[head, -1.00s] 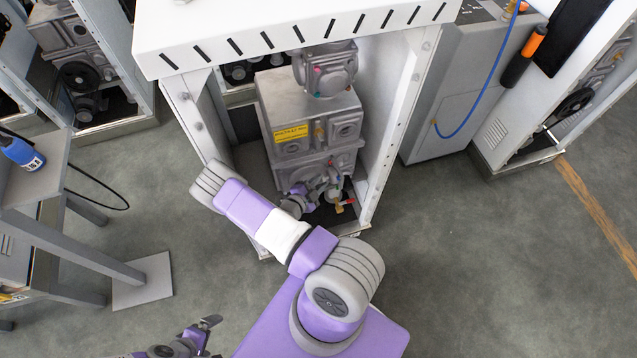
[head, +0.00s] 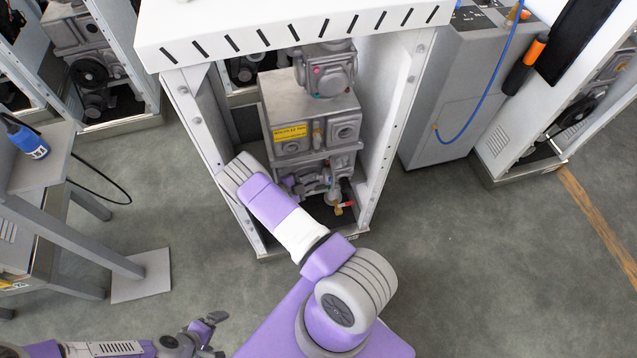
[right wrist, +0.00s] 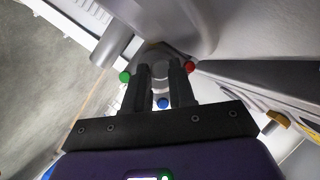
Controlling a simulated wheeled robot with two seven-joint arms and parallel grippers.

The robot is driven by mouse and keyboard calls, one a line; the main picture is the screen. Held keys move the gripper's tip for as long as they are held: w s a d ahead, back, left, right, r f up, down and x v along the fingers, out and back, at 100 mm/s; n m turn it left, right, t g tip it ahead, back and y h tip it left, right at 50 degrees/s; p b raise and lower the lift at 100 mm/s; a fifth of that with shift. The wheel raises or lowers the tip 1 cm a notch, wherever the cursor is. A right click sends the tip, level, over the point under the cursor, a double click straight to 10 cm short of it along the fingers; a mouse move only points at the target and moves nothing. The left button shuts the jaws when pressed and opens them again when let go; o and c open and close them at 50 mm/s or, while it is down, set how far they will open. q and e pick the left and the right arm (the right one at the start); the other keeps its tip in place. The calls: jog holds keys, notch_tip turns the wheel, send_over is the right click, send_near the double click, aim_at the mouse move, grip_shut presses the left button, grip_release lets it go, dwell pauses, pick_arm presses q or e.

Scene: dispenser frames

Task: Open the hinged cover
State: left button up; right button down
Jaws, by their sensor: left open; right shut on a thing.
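The dispenser frame (head: 395,130) stands open at centre, with grey pump and meter units (head: 310,105) inside. I cannot make out with certainty which part is the hinged cover. My right arm reaches into the lower part of the frame, and its gripper is mostly hidden there in the head view. In the right wrist view my right gripper (right wrist: 161,72) has its dark fingers close together on a grey rounded part (right wrist: 161,68); what it belongs to is unclear. My left gripper (head: 213,335) is open and empty, low over the floor at the bottom left.
A white slotted panel (head: 300,28) overhangs the frame. A red-handled valve (head: 345,205) sits low inside it. A grey cabinet (head: 450,90) with a blue hose is at right. Floor at right is clear.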

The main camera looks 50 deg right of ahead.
jog(key=shift+w, duration=0.15)
jog(key=c, duration=0.9)
grip_release()
jog(key=shift+c, duration=0.2)
jog(key=shift+r, duration=0.1)
notch_tip(320, 180, up, 10)
jog(key=p, duration=0.4)
